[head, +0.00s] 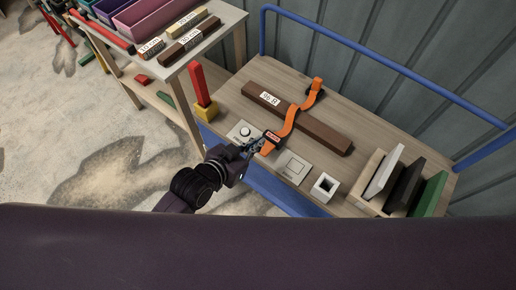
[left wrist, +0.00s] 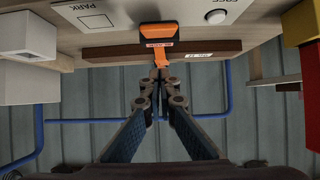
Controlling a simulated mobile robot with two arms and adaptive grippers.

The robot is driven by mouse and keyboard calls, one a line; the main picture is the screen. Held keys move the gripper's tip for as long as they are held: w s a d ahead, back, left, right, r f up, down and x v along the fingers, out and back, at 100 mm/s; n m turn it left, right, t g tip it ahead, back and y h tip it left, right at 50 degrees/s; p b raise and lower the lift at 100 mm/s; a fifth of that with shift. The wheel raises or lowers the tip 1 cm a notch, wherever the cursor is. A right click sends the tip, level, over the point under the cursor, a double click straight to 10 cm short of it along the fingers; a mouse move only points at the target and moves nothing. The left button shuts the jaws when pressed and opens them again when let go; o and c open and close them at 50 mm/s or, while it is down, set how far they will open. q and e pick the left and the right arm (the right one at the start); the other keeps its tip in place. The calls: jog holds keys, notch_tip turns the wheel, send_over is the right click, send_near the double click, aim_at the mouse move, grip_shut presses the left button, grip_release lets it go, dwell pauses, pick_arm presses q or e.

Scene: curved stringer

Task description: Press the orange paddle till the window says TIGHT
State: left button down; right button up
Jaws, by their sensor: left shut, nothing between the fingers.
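An orange strap (head: 289,122) lies across a long brown bar (head: 325,132) with a white label on the blue-railed cart. The orange paddle (head: 267,146) is at the strap's near end, with a dark-framed, reddish window (head: 273,137) whose word is too small to read. In the left wrist view the paddle (left wrist: 159,32) is at top centre, with the window (left wrist: 159,44) just below it. My left gripper (head: 257,146) is shut and empty, its tips close beside the paddle; I cannot tell if they touch. My right gripper is not in view.
A white plate with a round button (head: 244,132) is left of the paddle; a square PARK plate (head: 292,167) is right. A hollow white block (head: 325,186) and a rack of panels (head: 403,183) stand farther right. A red post on a yellow block (head: 203,100) stands left.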

aim_at(259, 153)
pick_arm(q)
jog(key=shift+x, duration=1)
jog(key=f, duration=0.2)
jog(key=shift+s+a+f, duration=0.2)
jog(key=shift+s+f, duration=0.15)
jog(key=shift+s, duration=0.05)
jog(key=shift+s+a+f, duration=0.15)
jog(key=shift+f, duration=0.45)
